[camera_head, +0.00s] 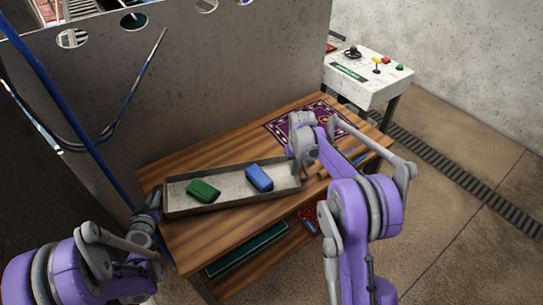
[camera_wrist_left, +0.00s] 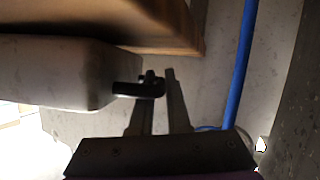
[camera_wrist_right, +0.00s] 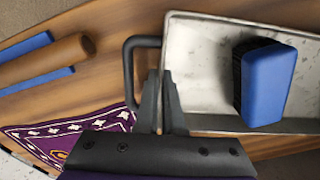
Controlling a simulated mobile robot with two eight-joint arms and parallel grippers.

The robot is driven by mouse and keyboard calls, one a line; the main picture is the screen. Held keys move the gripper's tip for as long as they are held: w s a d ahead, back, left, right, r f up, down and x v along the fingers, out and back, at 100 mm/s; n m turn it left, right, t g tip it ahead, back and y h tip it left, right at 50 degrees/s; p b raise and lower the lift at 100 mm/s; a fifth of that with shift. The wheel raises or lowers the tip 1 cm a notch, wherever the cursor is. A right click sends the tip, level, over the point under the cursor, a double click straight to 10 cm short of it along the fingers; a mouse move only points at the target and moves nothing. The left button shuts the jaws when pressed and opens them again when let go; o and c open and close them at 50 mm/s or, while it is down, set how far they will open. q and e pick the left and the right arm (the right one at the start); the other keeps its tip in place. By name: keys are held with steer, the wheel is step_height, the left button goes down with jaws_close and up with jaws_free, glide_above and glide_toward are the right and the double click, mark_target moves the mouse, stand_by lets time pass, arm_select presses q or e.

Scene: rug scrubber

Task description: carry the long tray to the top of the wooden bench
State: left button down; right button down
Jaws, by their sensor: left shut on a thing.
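The long grey tray (camera_head: 236,203) lies over the wooden top of the bench (camera_head: 207,239), its left end near the bench's left edge. I cannot tell whether it touches the wood. It holds a green brush-like block (camera_head: 203,191) and a blue one (camera_head: 259,178), which also shows in the right wrist view (camera_wrist_right: 268,85). My left gripper (camera_wrist_left: 157,98) is shut on the dark handle (camera_wrist_left: 136,90) at the tray's left end. My right gripper (camera_wrist_right: 161,85) is at the tray's right-end handle (camera_wrist_right: 129,75). Its fingers are close together, and whether they grip the handle is hidden.
A purple patterned mat (camera_head: 287,125) lies at the bench's far right, with a wooden roller and blue item (camera_wrist_right: 45,62) close by. A lower shelf holds a dark green tray-like item (camera_head: 247,250). A white control box (camera_head: 366,77) stands behind. A blue hose (camera_wrist_left: 238,65) hangs at left.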

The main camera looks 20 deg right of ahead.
arm_select(q)
steer(key=c, duration=0.9)
jaws_free()
arm_select(e)
steer(key=c, duration=1)
jaws_free()
steer(key=shift+c, duration=0.2)
steer(key=shift+r, duration=0.2)
arm_select(q)
steer(key=v, duration=1.2)
arm_select(e)
step_height(320, 180, up, 12)
steer(key=shift+s+f, duration=0.15)
steer(key=shift+s, duration=0.15)
steer(key=shift+d, duration=0.1)
